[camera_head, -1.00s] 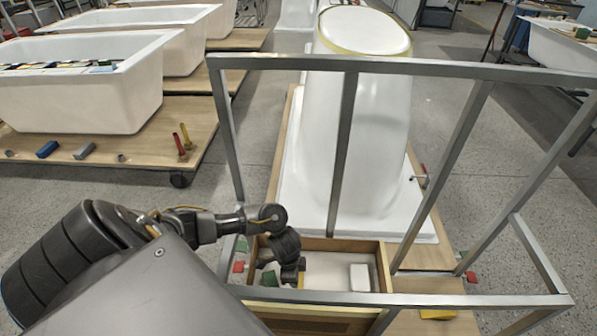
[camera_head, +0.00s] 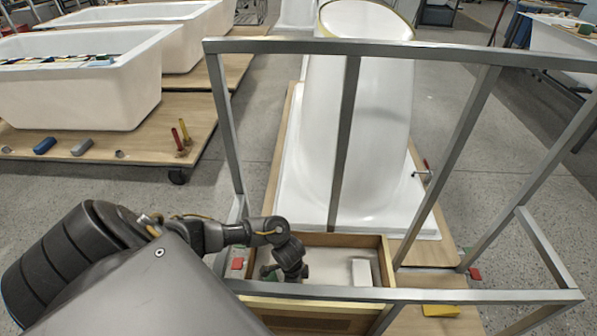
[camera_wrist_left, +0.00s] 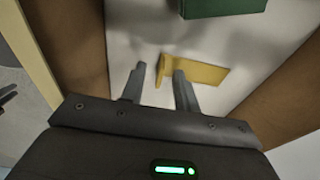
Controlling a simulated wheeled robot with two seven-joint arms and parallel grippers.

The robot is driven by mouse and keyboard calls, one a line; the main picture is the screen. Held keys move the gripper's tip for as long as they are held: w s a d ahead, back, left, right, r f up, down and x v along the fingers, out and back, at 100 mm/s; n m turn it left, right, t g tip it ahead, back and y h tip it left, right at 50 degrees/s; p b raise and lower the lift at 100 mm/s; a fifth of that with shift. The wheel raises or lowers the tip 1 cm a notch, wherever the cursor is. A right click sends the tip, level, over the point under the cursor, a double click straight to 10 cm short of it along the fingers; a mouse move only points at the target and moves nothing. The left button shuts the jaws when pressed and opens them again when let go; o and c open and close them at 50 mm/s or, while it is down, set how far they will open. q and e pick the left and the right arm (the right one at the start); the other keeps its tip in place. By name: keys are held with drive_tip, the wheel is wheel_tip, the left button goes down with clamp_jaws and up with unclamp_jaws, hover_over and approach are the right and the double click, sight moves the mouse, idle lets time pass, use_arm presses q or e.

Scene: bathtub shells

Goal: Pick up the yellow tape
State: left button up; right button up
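A yellow L-shaped piece, which looks like the yellow tape (camera_wrist_left: 204,72), lies on the pale floor of a wooden box in the left wrist view. My left gripper (camera_wrist_left: 158,80) is open over it. The tape's bent end shows between the fingertips, and the right finger overlaps part of it; I cannot tell whether they touch. In the head view my left gripper (camera_head: 288,274) reaches down into the wooden box (camera_head: 386,262), and the arm hides the tape. My right gripper is not in view.
A green block (camera_wrist_left: 222,6) lies close beyond the tape. A white block (camera_head: 361,272) is in the box's right part. A grey metal frame (camera_head: 340,150) stands around the box, before an upturned white tub (camera_head: 375,130). Another yellow piece (camera_head: 440,310) lies outside the box.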

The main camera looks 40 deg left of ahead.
use_arm(q)
drive_tip(key=shift+f, duration=0.15)
drive_tip(key=shift+c, duration=0.3)
clamp_jaws()
